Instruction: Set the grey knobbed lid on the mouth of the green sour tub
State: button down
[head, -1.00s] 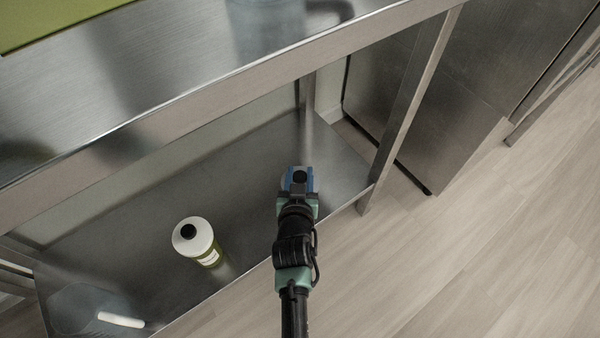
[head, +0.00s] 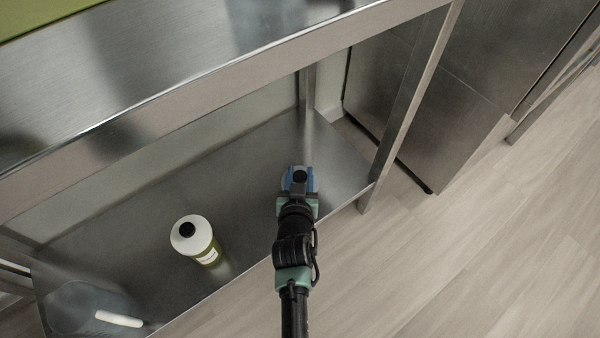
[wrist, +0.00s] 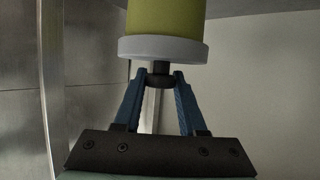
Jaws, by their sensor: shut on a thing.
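My gripper (head: 299,174) is over the right part of the lower steel shelf. In the wrist view its blue fingers (wrist: 160,88) are shut on the dark knob (wrist: 160,72) of the grey lid (wrist: 163,49). The green tub (wrist: 165,17) shows directly beyond the lid, lined up with it. The lid's rim looks against the tub's end, with no gap visible; the mouth itself is hidden. In the head view my gripper and arm hide the tub, and only an edge of the lid shows.
Another yellow-green tub (head: 208,256) with a whitish, dark-knobbed lid (head: 181,245) stands left on the lower shelf (head: 150,215). A bluish see-through container (head: 70,305) with a white bar is at the shelf's left end.

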jog(key=shift+c, duration=2)
grip_release()
jog(key=shift+s, duration=0.1)
jog(key=p+v, duration=0.5)
jog(key=v, duration=0.7)
jog(key=shift+s+r, duration=0.15)
jog(key=shift+s, duration=0.25)
